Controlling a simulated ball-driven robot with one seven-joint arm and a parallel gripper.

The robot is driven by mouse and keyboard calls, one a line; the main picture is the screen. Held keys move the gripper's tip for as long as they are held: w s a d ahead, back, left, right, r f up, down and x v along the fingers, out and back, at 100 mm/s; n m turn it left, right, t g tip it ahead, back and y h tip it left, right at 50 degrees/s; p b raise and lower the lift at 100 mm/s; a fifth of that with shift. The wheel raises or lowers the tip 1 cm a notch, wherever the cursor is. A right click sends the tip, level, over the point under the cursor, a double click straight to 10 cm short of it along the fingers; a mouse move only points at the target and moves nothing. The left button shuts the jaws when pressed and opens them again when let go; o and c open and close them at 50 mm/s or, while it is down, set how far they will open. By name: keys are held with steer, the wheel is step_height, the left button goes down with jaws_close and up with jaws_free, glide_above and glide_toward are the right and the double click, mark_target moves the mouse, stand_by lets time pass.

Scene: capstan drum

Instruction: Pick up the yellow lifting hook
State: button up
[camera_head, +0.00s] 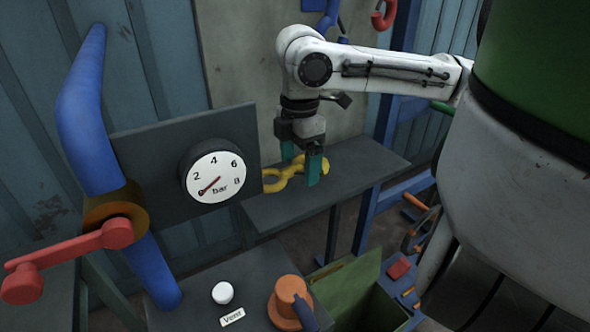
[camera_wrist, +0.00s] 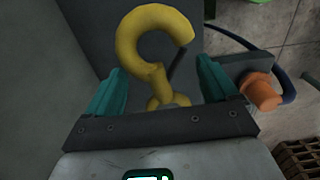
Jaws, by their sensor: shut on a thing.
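The yellow lifting hook (camera_head: 279,180) is at the dark grey shelf (camera_head: 365,165), right of the gauge panel. My gripper (camera_head: 301,171) points down at it, with its teal fingers on either side and shut on it. In the wrist view the hook (camera_wrist: 157,72) passes between the fingers (camera_wrist: 162,84), its open curve reaching beyond the tips and its lower loop near the palm. I cannot tell whether the hook rests on the shelf or hangs just above it.
A pressure gauge (camera_head: 213,177) on a dark panel stands close left of the hook. An orange knob (camera_head: 290,300) and white button (camera_head: 222,292) are in front. A green bin (camera_head: 350,290) stands below.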

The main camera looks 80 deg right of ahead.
steer(key=s+r, duration=0.1)
steer(key=s+a+r, duration=0.1)
steer(key=r, duration=0.1)
steer(key=s+a+r, duration=0.1)
steer(key=r, duration=0.1)
steer(key=shift+s+a+r+p, duration=0.1)
steer(key=shift+s+p, duration=0.15)
steer(key=shift+p, duration=0.1)
steer(key=s+a+r+b, duration=0.3)
steer(key=s+a+b, duration=0.2)
steer(key=s+b, duration=0.2)
steer(key=shift+r, duration=0.25)
steer(key=shift+s, duration=0.1)
steer(key=shift+r, duration=0.1)
